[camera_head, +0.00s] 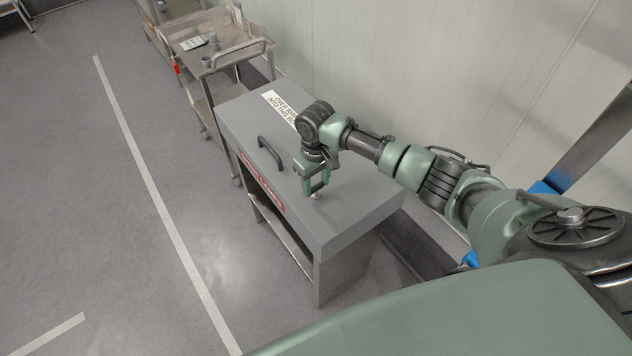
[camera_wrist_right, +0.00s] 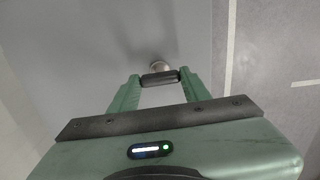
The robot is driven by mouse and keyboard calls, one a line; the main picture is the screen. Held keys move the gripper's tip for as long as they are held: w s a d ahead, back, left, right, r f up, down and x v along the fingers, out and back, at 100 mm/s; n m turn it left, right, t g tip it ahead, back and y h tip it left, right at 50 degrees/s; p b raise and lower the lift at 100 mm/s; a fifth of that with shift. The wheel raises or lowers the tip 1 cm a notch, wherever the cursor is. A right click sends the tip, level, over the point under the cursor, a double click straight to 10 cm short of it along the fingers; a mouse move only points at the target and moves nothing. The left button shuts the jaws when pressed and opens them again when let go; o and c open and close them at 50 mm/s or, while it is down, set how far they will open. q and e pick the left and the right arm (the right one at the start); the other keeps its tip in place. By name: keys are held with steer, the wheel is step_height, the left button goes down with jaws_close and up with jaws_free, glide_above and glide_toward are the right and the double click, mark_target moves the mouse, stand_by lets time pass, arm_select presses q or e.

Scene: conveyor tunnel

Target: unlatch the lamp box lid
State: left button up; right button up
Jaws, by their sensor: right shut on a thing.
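The lamp box is a grey metal cabinet with a flat grey lid (camera_head: 240,118). A dark bar handle (camera_head: 270,153) stands on the lid. The tips partly cover the knob, so the exact contact is hidden. The lid lies flat on the box. My left gripper is not in view.
A steel trolley (camera_head: 215,95) with small items stands beyond the box. A white sign (camera_head: 283,108) lies on the lid and a red label (camera_head: 262,183) is on the front. A pale panelled wall (camera_head: 420,70) runs behind. The floor (camera_head: 80,200) at left is clear.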

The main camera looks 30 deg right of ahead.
steer(key=n+p, duration=0.1)
steer(key=n, duration=0.2)
steer(key=shift+r+n, duration=0.1)
steer(key=shift+n, duration=0.2)
steer(key=n+p, duration=0.1)
steer(key=n, duration=0.3)
steer(key=shift+n, duration=0.3)
steer(key=n, duration=0.9)
steer(key=shift+n, duration=0.3)
steer(key=o, duration=1.4)
steer(key=shift+c, duration=0.2)
